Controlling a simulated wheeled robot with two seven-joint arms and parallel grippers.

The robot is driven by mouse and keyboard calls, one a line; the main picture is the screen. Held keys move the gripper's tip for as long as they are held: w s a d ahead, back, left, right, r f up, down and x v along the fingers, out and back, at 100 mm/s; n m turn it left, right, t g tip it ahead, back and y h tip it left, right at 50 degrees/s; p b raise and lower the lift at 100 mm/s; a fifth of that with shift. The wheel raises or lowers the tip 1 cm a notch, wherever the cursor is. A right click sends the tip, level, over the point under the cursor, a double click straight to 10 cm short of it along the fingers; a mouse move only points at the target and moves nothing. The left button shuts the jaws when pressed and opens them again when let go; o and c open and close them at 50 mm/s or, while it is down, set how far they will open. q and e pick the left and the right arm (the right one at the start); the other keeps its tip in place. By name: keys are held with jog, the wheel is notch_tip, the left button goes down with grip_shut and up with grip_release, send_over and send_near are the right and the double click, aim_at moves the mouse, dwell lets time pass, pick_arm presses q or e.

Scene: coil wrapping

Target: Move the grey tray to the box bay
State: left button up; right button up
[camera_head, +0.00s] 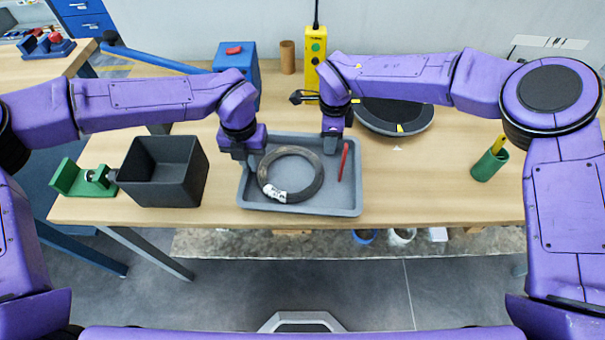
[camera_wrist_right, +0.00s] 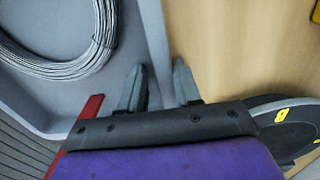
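The grey tray (camera_head: 300,209) sits on the wooden table, near its front edge. A dark coil (camera_head: 314,187) with a white tag lies flat in it, with a red pen-like stick (camera_head: 343,160) to its right. My left gripper (camera_head: 242,157) is at the tray's back left corner; its fingertips are hard to make out. My right gripper (camera_head: 333,140) is at the tray's back rim. In the right wrist view its two fingers (camera_wrist_right: 158,85) stand apart on either side of the tray wall (camera_wrist_right: 152,35); I cannot tell whether they press on it.
A black open box (camera_head: 165,190) beside a green fixture stands left of the tray. A round black disc (camera_head: 395,117) lies behind right. A green cup (camera_head: 489,165) stands at the far right. A blue box (camera_head: 236,62) and yellow button post (camera_head: 315,50) stand behind.

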pick_arm(q)
jog(key=shift+c, duration=0.3)
pick_arm(e)
jog(key=shift+c, duration=0.3)
pick_arm(q)
grip_shut()
pick_arm(e)
grip_shut()
